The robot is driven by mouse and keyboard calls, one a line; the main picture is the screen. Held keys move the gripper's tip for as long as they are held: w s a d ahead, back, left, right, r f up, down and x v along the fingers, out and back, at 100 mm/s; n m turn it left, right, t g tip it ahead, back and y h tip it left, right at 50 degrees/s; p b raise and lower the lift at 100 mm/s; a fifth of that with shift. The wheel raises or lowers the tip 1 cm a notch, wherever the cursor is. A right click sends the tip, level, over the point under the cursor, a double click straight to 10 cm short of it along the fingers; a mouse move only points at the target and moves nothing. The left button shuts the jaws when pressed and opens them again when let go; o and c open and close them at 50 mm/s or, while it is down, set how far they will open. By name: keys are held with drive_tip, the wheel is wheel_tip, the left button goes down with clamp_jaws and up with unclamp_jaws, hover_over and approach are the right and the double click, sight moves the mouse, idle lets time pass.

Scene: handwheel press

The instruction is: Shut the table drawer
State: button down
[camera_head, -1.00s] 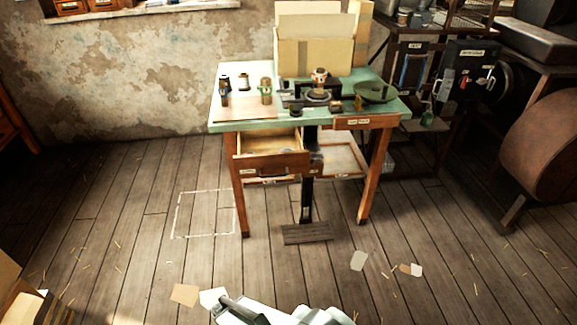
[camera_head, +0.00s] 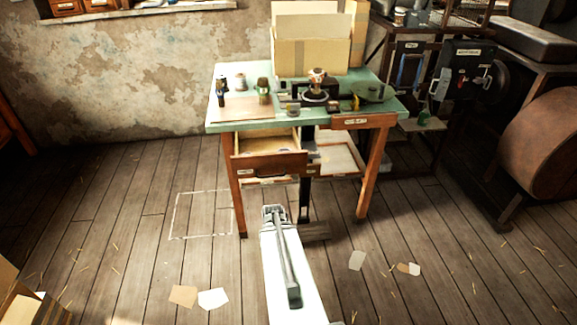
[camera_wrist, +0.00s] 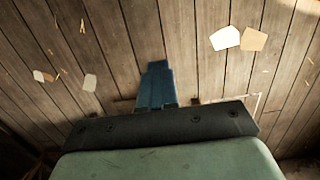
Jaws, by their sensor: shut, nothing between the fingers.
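The table (camera_head: 228,122) has a pale green top and brown legs. Its left drawer (camera_head: 270,164) is pulled out toward me, with its pale inside showing behind a brown front. In the head view, the end of my arm with my gripper (camera_head: 273,213) is below and in front of the drawer front, apart from it in the picture. In the wrist view, my gripper (camera_wrist: 156,72) has its blue fingers together with nothing between them, over the floor. The drawer does not show in the wrist view.
A labelled front (camera_head: 356,121) sits flush under the tabletop's right side. A cardboard box (camera_head: 312,55), a small press (camera_head: 316,85) and a dish (camera_head: 375,93) stand on top. Papers (camera_head: 213,298) lie on the open floor. A dark rack and machine (camera_head: 462,70) stand right.

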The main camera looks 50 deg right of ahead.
drive_tip(key=s+d+r+t+h, duration=0.25)
drive_tip(key=d+r+t, duration=0.25)
drive_tip(key=d+r, duration=1.75)
wheel_tip(320, 180, up, 4)
drive_tip(key=w+n+t, duration=0.1)
drive_tip(key=w+n, duration=0.2)
drive_tip(key=n+t, duration=0.2)
drive_tip(key=n, duration=1.2)
approach(284, 168)
wheel_tip(284, 168, down, 5)
drive_tip(key=a, duration=0.2)
drive_tip(key=shift+w+d+y, duration=0.35)
drive_tip(key=shift+w+d, duration=0.45)
drive_tip(key=shift+w, duration=0.3)
drive_tip(key=shift+w+d, duration=0.7)
